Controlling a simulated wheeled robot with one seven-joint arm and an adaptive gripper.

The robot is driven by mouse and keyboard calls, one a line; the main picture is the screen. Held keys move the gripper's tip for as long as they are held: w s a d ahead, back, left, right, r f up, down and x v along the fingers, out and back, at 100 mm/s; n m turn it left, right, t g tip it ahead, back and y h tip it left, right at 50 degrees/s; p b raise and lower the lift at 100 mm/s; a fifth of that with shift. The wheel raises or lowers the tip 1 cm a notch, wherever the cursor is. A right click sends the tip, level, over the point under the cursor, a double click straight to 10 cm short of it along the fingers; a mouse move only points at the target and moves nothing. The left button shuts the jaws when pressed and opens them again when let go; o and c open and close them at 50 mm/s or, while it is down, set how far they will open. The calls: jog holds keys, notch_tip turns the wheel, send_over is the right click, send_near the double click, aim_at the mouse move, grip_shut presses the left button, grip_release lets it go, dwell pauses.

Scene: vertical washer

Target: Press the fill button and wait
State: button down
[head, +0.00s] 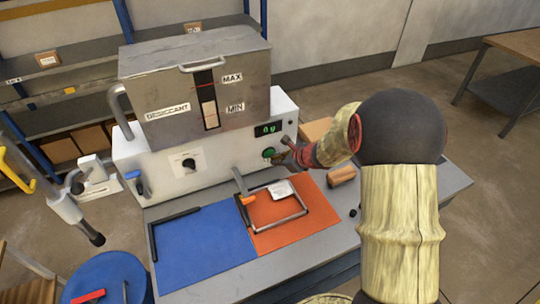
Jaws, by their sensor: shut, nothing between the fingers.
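The white machine panel (210,165) stands at the back of the bench. A green button (268,153) sits low on its right side, under a small display (266,129) with green characters. My gripper (279,158) is shut and empty, with its tip right at the button's right edge. I cannot tell whether it touches or presses the button. On top is a metal box (165,70) marked DESICCANT, with a level window (208,100) between MAX and MIN labels. A black knob (189,163) is on the panel's left half.
A blue mat (200,240) and an orange mat (290,232) lie on the bench; a metal frame (275,222) is on the orange one. A wooden block (341,175) lies to their right. A blue drum (105,280) stands at lower left. Shelves (70,110) stand behind.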

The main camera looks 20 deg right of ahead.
jog(key=shift+w, duration=0.5)
dwell(0.7)
jog(key=shift+s, duration=0.1)
jog(key=shift+s+b, duration=0.35)
jog(key=shift+s, duration=0.5)
jog(key=shift+s+b, duration=0.5)
jog(key=shift+s, duration=2)
